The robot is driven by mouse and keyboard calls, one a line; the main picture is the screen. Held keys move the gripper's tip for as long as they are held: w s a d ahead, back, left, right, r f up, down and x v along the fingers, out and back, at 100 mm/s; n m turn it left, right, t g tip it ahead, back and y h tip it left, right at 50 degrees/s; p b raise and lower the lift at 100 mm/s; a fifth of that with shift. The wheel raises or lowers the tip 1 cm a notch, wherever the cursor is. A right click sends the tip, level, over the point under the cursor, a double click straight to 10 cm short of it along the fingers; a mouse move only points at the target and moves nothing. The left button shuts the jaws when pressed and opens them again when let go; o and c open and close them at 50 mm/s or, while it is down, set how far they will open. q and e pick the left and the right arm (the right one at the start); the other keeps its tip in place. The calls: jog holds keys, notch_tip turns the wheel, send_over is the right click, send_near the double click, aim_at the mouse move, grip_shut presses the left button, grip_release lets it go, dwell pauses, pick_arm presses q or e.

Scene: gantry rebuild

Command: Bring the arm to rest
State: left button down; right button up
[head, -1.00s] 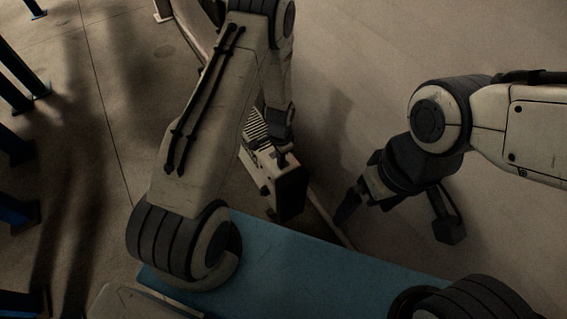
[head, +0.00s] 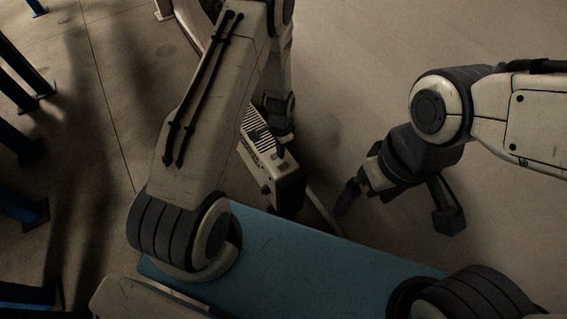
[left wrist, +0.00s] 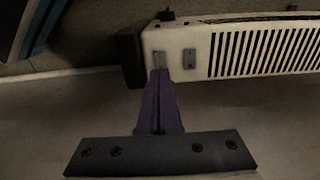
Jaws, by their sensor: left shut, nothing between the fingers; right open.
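My left arm (head: 215,110) reaches away over the floor from the blue surface. Its gripper (head: 281,150) is small and dark in the head view, beside or over a pale vented box. In the left wrist view the two purple fingers of this gripper (left wrist: 160,75) are together with nothing between them. Their tips overlap the near edge of the box in the picture; I cannot tell whether they touch it. My right arm (head: 520,120) comes in from the right, bent downward. Its gripper (head: 395,214) is open and empty above bare floor, fingers wide apart.
The pale box (left wrist: 250,50) has dark slats and a dark end. A thin pale rail (head: 322,218) lies near it. Several blue posts (head: 22,92) stand at the left. The floor (head: 370,50) between and beyond the arms is clear.

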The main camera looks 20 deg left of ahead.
dwell(0.3)
pick_arm(q)
jog(key=s+d+r, duration=0.3)
jog(key=d+r, duration=0.3)
jog(key=r, duration=0.4)
jog(key=s+d+r, duration=0.3)
jog(key=d+r, duration=0.3)
jog(key=r, duration=0.4)
jog(key=s+d+r+h, duration=0.1)
jog(key=s+r, duration=0.5)
jog(key=s, duration=0.3)
jog(key=s+d+r, duration=0.1)
jog(key=s+r, duration=0.5)
jog(key=s, duration=0.2)
notch_tip(320, 180, up, 22)
jog(key=p, duration=2.2)
jog(key=shift+s, duration=0.3)
